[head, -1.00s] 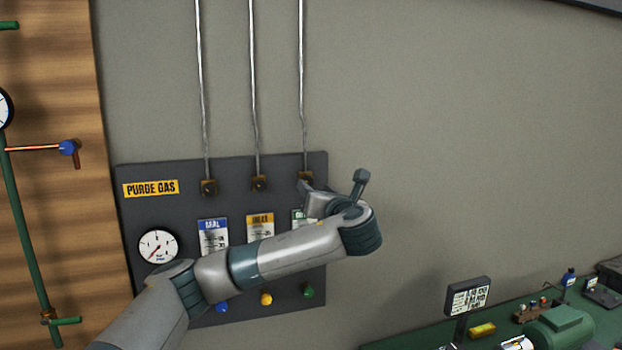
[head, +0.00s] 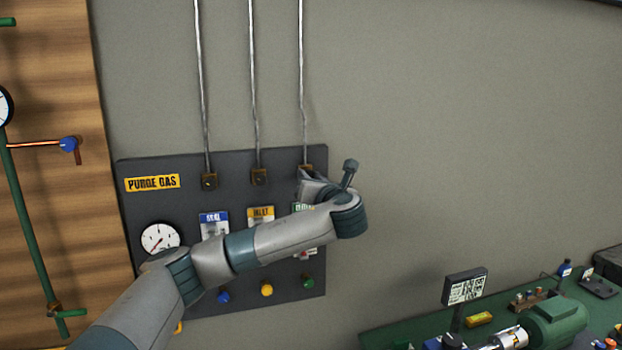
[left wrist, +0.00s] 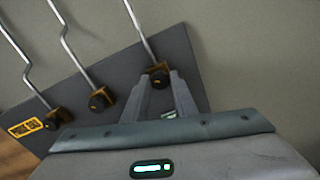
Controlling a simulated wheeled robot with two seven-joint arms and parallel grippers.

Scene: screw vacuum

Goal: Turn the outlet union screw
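The dark purge gas panel (head: 150,205) hangs on the wall with three brass unions along its top, each under a metal tube. The outlet union, rightmost above the green label, shows as a brass block (head: 305,168), partly hidden by my left gripper (head: 308,182). In the left wrist view its brass block (left wrist: 159,68) and dark round screw (left wrist: 160,82) sit between the tips of my left gripper (left wrist: 163,80). The fingers are apart, one on each side. I cannot tell whether they touch the screw. My right gripper is not in view.
The inlet union (head: 259,177) and seal union (head: 209,181) are to the left. Below are a gauge (head: 160,239) and coloured knobs, including a green one (head: 308,283). A green bench (head: 400,338) with equipment stands lower right. The wall right of the panel is clear.

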